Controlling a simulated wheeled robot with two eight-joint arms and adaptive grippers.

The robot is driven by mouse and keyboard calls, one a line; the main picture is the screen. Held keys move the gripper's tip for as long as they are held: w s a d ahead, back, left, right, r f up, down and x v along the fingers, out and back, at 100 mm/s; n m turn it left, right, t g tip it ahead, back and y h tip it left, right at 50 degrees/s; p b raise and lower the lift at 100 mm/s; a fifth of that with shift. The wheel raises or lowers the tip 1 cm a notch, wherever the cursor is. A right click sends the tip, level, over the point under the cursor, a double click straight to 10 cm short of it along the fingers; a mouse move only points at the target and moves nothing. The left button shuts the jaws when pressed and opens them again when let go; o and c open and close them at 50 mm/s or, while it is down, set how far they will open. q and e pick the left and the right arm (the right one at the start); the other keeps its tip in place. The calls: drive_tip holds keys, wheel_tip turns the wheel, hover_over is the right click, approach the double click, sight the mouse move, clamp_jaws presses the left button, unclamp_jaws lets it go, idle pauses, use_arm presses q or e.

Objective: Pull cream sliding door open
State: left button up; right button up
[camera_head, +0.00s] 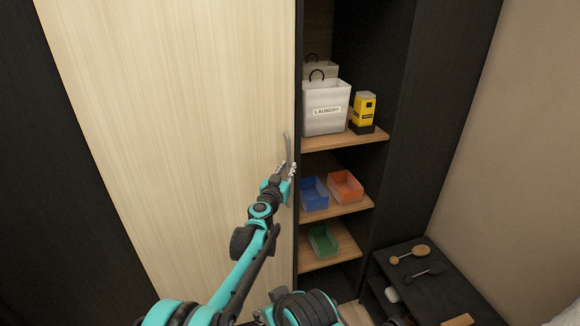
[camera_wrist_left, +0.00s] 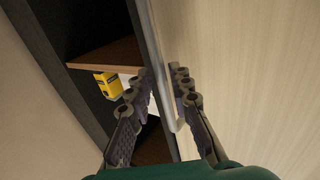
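The cream sliding door (camera_head: 190,130) is a tall light-wood panel on the left of the head view. It also fills the right of the left wrist view (camera_wrist_left: 250,80). Its slim grey upright handle (camera_head: 287,145) is near its right edge and runs between my fingers in the left wrist view (camera_wrist_left: 172,100). My left gripper (camera_head: 287,169) is at the lower part of the handle. In the left wrist view its fingers (camera_wrist_left: 163,84) stand apart, one on each side of the handle, with gaps visible. My right gripper is not in view.
Right of the door, open shelves hold a laundry bag (camera_head: 326,108), a yellow item (camera_head: 364,108), a blue bin (camera_head: 314,193), an orange bin (camera_head: 345,187) and a green bin (camera_head: 322,241). A low dark unit (camera_head: 420,262) with brushes stands at the lower right.

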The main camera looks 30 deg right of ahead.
use_arm(q)
drive_tip(key=shift+x, duration=1.15)
clamp_jaws()
drive_tip(key=shift+a, duration=0.1)
approach(142, 183)
drive_tip(key=x, duration=0.5)
drive_tip(key=shift+w+b, duration=0.1)
drive_tip(key=shift+b, duration=0.2)
unclamp_jaws()
